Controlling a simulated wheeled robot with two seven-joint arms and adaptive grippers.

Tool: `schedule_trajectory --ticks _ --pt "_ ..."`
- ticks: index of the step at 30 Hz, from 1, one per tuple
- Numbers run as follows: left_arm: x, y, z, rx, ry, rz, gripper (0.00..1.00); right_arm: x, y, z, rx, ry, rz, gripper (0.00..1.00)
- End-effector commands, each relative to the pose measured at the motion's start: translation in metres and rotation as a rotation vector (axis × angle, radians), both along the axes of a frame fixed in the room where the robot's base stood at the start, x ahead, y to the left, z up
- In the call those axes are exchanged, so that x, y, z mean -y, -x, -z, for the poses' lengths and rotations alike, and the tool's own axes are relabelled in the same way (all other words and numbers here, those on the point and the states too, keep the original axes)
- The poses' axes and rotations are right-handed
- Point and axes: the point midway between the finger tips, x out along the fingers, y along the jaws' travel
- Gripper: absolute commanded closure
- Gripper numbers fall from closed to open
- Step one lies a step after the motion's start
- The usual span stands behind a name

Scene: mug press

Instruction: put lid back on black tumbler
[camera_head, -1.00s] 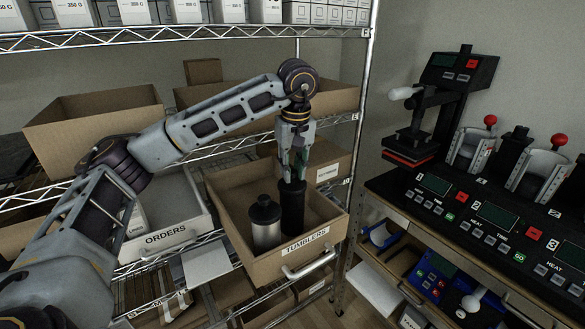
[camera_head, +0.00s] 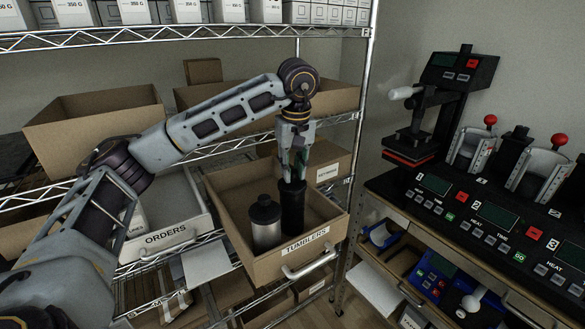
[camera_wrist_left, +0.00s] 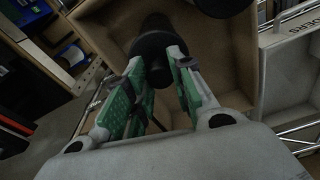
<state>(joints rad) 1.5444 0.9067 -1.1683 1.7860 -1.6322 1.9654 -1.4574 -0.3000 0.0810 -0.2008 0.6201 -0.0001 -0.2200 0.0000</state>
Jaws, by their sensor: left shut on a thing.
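The black tumbler (camera_head: 292,212) stands upright in the tumblers drawer (camera_head: 335,232), beside a grey tumbler with a black lid (camera_head: 265,226). My left gripper (camera_head: 299,172) points down right over the black tumbler. In the left wrist view the fingers of my left gripper (camera_wrist_left: 158,80) are closed on the black lid (camera_wrist_left: 158,62), with the wider dark tumbler body (camera_wrist_left: 156,22) beyond it. The lid is at the tumbler's top; whether it is fully seated cannot be told. My right gripper does not show.
The drawer's cardboard walls stand close around both tumblers. An orders bin (camera_head: 175,240) is to the left on the wire shelf. A shelf post is just right of the drawer. A bench with mug presses (camera_head: 480,215) stands further right.

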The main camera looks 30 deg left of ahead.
Motion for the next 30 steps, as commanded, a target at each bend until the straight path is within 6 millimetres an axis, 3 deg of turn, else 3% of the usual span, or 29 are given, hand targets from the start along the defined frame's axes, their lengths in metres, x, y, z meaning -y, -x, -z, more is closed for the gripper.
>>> schedule_trajectory --ticks 30 --pt "-0.0002 0.0001 0.0031 0.000 0.000 0.000 0.93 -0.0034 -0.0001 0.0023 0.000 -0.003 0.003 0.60"
